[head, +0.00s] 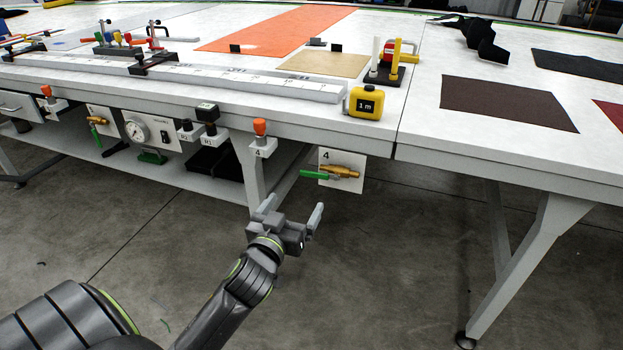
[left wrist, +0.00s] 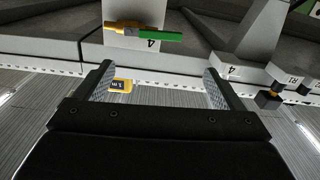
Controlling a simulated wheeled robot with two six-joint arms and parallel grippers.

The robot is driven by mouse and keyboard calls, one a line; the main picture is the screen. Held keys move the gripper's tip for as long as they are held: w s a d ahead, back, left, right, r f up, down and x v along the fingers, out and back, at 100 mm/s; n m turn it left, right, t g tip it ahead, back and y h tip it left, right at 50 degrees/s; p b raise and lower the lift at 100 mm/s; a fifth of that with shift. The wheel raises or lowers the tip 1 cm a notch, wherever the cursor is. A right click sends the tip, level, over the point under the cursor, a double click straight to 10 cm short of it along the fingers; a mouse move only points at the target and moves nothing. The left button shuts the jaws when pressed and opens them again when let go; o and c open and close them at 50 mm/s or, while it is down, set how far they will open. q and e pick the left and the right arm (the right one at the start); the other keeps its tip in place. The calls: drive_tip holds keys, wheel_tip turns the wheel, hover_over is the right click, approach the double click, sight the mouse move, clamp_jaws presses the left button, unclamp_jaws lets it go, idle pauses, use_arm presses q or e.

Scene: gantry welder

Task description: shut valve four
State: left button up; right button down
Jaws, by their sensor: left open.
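Valve four is a brass valve (head: 343,171) with a green lever handle (head: 314,176), mounted on a white plate (head: 327,184) marked 4 under the table's front edge. The lever lies roughly in line with the brass body. In the left wrist view the green handle (left wrist: 160,35) and brass body (left wrist: 122,27) appear at the top, beyond the fingers. My left gripper (head: 293,213) is open and empty, below and in front of the valve, apart from it. It also shows in the left wrist view (left wrist: 158,82). My right gripper is not in view.
An orange-topped fitting (head: 260,133) on a bracket marked 4 sits left of the valve. Another valve (head: 98,120) and a round gauge (head: 137,131) are farther left. A yellow tape measure (head: 366,103) stands at the table edge above. A table leg (head: 248,170) is close to the left.

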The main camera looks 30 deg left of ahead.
sight(314, 174)
use_arm(q)
drive_tip(key=x, duration=0.9)
drive_tip(key=shift+w+b, duration=0.3)
drive_tip(key=shift+w, duration=0.05)
drive_tip(key=shift+x, duration=0.8)
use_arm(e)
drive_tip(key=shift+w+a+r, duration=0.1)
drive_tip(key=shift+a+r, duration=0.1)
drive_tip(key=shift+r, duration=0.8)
use_arm(q)
drive_tip(key=shift+f, duration=0.1)
drive_tip(key=c, duration=1.4)
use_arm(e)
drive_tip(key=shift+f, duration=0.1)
